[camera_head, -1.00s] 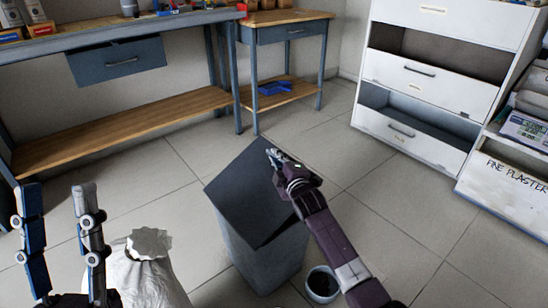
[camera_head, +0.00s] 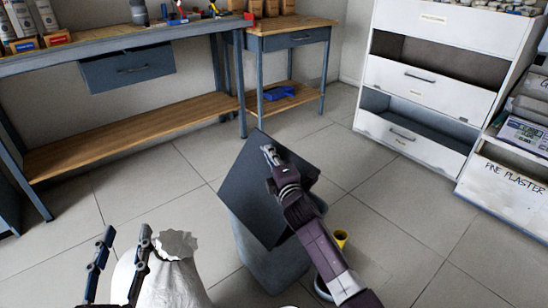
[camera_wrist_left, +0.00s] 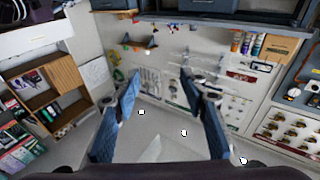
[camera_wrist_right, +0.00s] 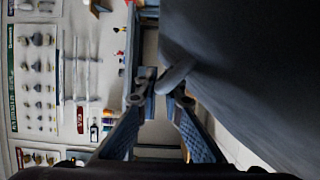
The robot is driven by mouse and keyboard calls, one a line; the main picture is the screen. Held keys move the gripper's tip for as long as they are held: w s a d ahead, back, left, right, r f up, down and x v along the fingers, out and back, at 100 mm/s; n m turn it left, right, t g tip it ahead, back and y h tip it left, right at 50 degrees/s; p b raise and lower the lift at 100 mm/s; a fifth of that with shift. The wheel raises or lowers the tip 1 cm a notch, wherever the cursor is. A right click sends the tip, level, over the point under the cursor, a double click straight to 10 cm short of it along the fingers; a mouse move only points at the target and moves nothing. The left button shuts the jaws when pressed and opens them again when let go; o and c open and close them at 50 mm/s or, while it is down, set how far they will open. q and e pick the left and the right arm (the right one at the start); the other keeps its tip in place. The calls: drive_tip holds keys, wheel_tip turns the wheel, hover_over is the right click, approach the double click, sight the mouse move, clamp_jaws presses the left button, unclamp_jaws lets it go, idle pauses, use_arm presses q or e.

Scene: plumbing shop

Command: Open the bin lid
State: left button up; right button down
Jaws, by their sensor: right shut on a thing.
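The grey bin (camera_head: 275,268) stands on the tiled floor in the lower middle of the head view. Its dark lid (camera_head: 248,195) is tilted, and a strip of the bin's rim shows at the right. My right gripper (camera_head: 268,154) is at the lid's far edge. In the right wrist view, my right gripper (camera_wrist_right: 160,80) is shut on a small tab at the edge of the dark lid (camera_wrist_right: 245,75). My left gripper (camera_head: 126,236) is open and empty, left of the bin and near a white sack. Its spread fingers also show in the left wrist view (camera_wrist_left: 160,85).
The white sack (camera_head: 165,285) stands left of the bin. A bucket (camera_head: 322,288) and a yellow item (camera_head: 341,237) are right of it, partly behind my right arm. Workbenches (camera_head: 130,40) stand behind, white drawers (camera_head: 425,80) at the right. Floor between is clear.

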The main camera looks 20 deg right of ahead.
use_arm(q)
drive_tip(key=s+r+t+h+b, duration=0.2)
drive_tip(key=s+r+t, duration=0.4)
drive_tip(key=r, duration=0.6)
drive_tip(key=shift+s+a+t+h+b, duration=0.3)
drive_tip(key=shift+a+t, duration=0.1)
use_arm(e)
drive_tip(key=s+a+r+n+t, duration=0.1)
drive_tip(key=s+a+r+n, duration=0.2)
drive_tip(key=a, duration=0.6)
drive_tip(key=shift+n+t+y, duration=0.3)
drive_tip(key=shift+n, duration=0.5)
drive_tip(key=shift+s, duration=0.1)
drive_tip(key=c, duration=2.3)
unclamp_jaws()
use_arm(q)
drive_tip(key=shift+f, duration=0.1)
use_arm(e)
drive_tip(key=shift+s+d, duration=0.1)
drive_tip(key=s, duration=0.4)
drive_tip(key=s+f, duration=0.1)
drive_tip(key=s, duration=0.6)
drive_tip(key=shift+s+f, duration=0.3)
drive_tip(key=shift+s, duration=0.05)
